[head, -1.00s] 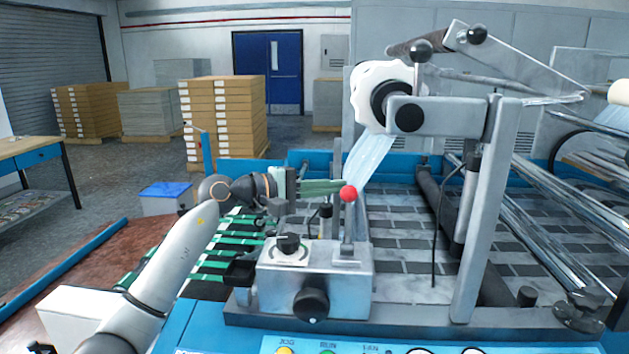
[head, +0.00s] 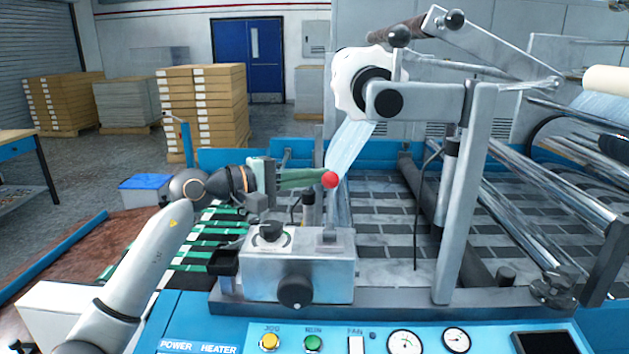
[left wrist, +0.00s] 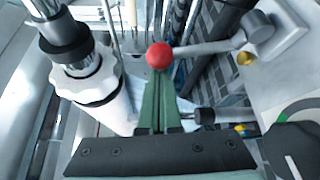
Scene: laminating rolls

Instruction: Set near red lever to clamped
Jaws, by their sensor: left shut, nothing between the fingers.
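The near red lever shows as a red ball knob (head: 330,180) on a metal arm, above the grey control block (head: 300,270) in the head view. The knob also shows in the left wrist view (left wrist: 159,56), with its arm running right to a metal pivot. My left gripper (head: 318,178) is shut and empty. Its green fingers reach from the left to the knob, with the tips right beside it. I cannot tell whether they touch it. In the left wrist view the closed fingers (left wrist: 153,85) point at the knob. My right gripper is not in view.
The white film roll (head: 362,82) hangs on a grey bracket above and behind the knob. A black knob (head: 295,291) sits on the block's front. The blue control panel (head: 270,325) lies in front. A grey upright post (head: 465,200) stands to the right.

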